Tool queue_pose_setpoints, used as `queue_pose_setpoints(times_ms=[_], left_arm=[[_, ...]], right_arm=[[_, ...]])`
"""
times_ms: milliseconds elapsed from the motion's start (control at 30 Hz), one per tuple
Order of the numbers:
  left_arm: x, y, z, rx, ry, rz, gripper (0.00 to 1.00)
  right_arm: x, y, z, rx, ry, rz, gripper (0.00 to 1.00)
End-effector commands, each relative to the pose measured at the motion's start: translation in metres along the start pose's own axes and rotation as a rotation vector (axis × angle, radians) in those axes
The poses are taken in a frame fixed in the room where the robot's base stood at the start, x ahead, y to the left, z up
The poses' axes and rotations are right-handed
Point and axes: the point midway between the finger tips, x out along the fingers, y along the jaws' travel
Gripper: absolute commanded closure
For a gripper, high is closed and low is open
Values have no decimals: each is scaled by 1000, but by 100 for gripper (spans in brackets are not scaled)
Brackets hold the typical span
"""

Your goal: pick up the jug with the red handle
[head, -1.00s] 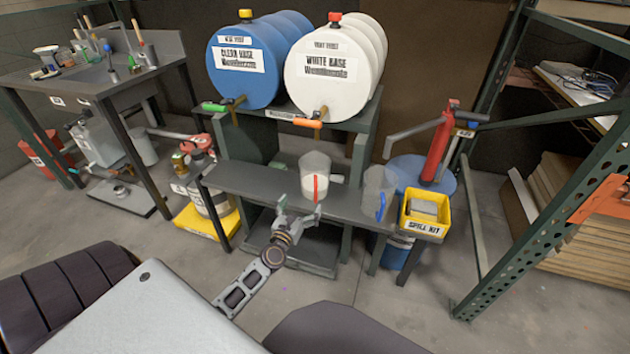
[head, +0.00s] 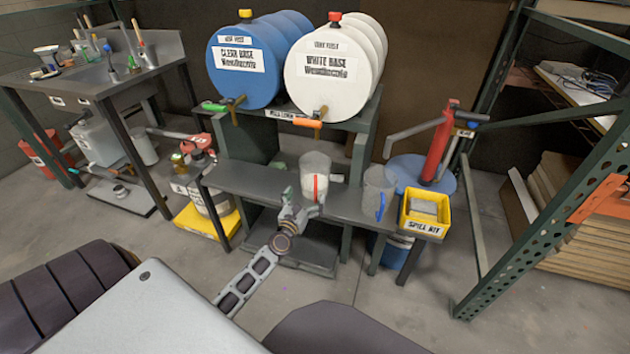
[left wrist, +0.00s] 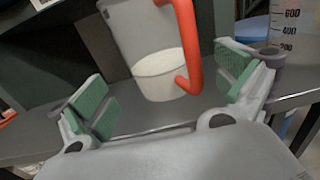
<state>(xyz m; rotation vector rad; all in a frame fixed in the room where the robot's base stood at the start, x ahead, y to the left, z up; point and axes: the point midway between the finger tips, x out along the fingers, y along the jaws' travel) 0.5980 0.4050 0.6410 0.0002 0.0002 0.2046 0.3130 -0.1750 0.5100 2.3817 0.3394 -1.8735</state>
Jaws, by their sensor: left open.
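The jug with the red handle (head: 314,168) stands on the dark shelf below the white drum, with white liquid in its lower part. Its red handle (head: 316,188) faces me. In the left wrist view the jug (left wrist: 150,45) and its red handle (left wrist: 190,45) show between the two green-padded fingers, partly cut off by the top edge. My right gripper is not in view.
A clear jug with a blue handle (head: 378,183) stands to the right on the same shelf (head: 245,183). A yellow spill kit bin (head: 425,228) is at the shelf's right end. The white drum's orange-handled tap (head: 310,123) hangs above the red-handled jug.

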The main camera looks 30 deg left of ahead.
Motion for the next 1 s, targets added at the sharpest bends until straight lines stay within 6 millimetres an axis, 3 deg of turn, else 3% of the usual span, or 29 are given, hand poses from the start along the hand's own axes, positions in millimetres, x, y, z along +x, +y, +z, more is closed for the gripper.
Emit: queue_pose_setpoints(times_ms=[700,1000], left_arm=[[46,2,6,-1,-1,1,0],[52,2,6,0,0,0,0]], right_arm=[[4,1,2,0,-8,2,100],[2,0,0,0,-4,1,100]])
